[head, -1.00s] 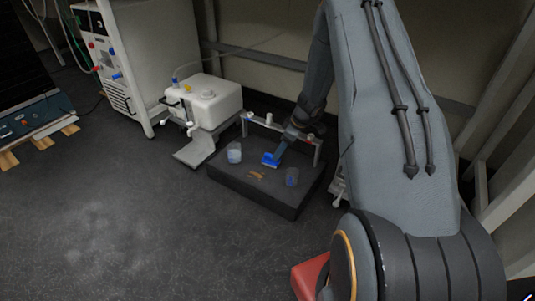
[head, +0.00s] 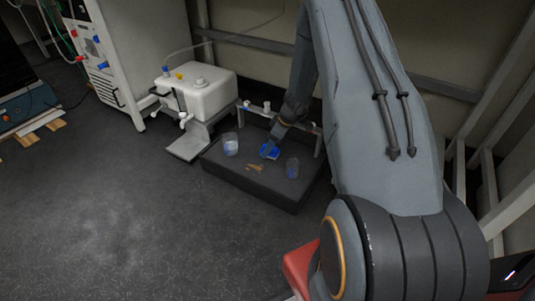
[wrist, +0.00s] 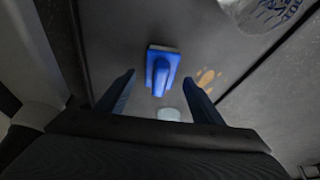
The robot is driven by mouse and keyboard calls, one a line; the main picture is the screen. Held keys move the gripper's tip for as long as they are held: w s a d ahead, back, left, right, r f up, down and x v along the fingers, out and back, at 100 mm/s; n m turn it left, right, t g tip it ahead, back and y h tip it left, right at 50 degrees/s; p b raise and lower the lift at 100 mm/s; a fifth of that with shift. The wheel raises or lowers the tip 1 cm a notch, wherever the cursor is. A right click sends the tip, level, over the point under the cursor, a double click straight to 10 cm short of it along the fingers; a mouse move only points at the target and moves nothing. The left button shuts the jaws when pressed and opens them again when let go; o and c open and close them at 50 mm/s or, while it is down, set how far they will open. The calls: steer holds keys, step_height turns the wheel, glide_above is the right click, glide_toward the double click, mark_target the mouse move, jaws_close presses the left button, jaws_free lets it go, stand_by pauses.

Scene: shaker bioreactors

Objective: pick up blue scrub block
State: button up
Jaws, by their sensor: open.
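The blue scrub block (wrist: 162,72) lies on the dark tray surface in the wrist view, with a grey edge along its far end. In the head view the blue block (head: 268,152) shows at the tip of my arm, partly hidden by it. My gripper (wrist: 159,79) is open, one finger on each side of the picture, with the block ahead of and between the fingertips. I cannot tell how far above the tray the fingertips are. In the head view my gripper (head: 274,143) points down at the block.
The low dark tray (head: 225,175) also holds a clear beaker (head: 230,145), a second cup (head: 292,168) and a brown stain (head: 255,168). A rail with small fittings (head: 267,106) runs along its back. A white tank (head: 198,88) stands at left. Open floor lies in front.

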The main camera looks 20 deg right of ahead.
steer(key=shift+w+f, duration=0.15)
steer(key=shift+f, duration=0.25)
steer(key=shift+r, duration=0.1)
steer(key=c, duration=1.2)
steer(key=shift+o, duration=0.2)
steer(key=shift+r, duration=0.15)
